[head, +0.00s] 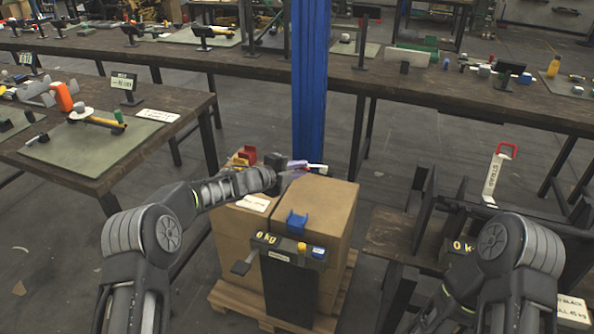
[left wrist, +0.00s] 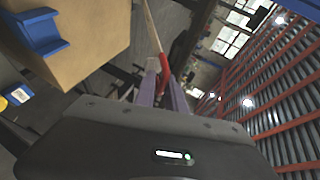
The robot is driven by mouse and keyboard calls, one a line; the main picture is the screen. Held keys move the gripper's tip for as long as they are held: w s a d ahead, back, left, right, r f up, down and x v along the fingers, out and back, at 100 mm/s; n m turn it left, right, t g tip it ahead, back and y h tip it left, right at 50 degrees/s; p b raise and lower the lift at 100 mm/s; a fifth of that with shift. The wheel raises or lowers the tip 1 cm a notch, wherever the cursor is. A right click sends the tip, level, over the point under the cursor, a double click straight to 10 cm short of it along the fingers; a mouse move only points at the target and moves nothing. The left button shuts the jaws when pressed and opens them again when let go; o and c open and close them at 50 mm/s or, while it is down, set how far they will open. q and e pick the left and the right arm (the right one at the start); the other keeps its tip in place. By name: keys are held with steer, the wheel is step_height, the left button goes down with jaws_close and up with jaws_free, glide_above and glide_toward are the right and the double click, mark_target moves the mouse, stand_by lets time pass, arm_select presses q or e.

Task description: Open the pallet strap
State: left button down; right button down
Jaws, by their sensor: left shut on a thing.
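Cardboard boxes (head: 325,205) stand on a wooden pallet (head: 250,306). My left gripper (head: 303,167), with pale purple fingers, is at the top of the boxes near their far edge. In the left wrist view its fingers (left wrist: 165,95) are shut on a slim red piece (left wrist: 164,68). A pale narrow band (left wrist: 152,28) runs up from there; I cannot tell for sure that it is the pallet strap. A blue clip (head: 297,223) sits on the near top edge of the boxes, apart from the gripper. My right gripper is not in view.
A blue post (head: 309,80) rises just behind the boxes. A board marked STRAP with a red handle (head: 506,150) stands right. Workbenches (head: 115,160) lie left and behind.

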arm_select(q)
steer(key=shift+w+r, duration=0.1)
steer(key=c, duration=1.5)
jaws_free()
steer(key=shift+c, duration=0.2)
steer(key=shift+a, duration=0.1)
steer(key=b+v, duration=0.1)
steer(key=v, duration=0.7)
